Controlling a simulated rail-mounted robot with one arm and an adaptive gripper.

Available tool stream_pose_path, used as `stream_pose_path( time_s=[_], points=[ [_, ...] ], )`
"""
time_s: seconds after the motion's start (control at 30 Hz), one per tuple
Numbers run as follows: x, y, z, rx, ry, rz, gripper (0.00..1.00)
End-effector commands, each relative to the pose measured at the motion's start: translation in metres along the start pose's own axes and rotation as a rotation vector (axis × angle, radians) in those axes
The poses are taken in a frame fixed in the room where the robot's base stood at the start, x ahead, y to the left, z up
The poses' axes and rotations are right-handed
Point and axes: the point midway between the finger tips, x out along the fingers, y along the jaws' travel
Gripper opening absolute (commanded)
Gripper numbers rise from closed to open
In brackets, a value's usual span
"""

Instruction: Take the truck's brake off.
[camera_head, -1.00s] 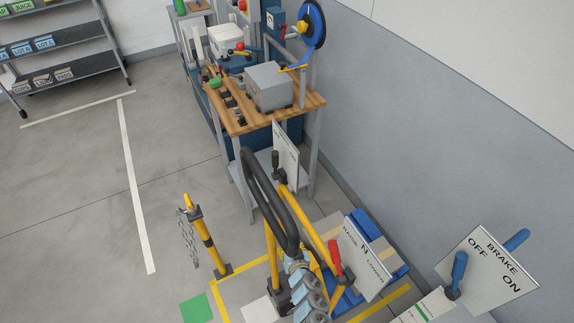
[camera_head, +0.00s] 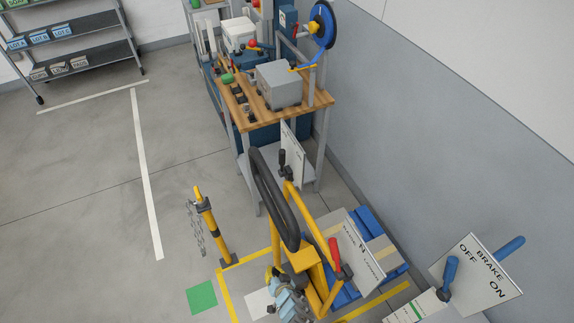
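The white brake plate (camera_head: 474,273) at the lower right reads BRAKE, with OFF toward its upper left and ON toward its lower right. A blue-handled lever (camera_head: 449,270) stands up from a dark base at the plate's left edge, just below OFF; I cannot tell which setting it is in. A second blue grip (camera_head: 509,247) sticks out behind the plate's upper right edge. My gripper's fingers cannot be made out there.
A yellow frame with a black loop handle (camera_head: 273,197) stands in the middle. Beside it is a red lever (camera_head: 334,255) by a RAISE/LOWER plate (camera_head: 358,252). A yellow-black post (camera_head: 207,228) with a chain stands left. A workbench (camera_head: 322,97) is behind; open floor lies left.

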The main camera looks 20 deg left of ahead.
Motion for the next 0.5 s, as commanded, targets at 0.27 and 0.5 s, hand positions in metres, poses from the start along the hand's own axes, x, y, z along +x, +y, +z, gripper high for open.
stream_pose_path(
  time_s=[0.27,0.5],
  points=[
    [0.026,-0.067,-0.013,0.280,0.138,-0.098,0.00],
    [0.046,-0.128,-0.058,0.582,0.334,-0.181,0.00]
  ],
)
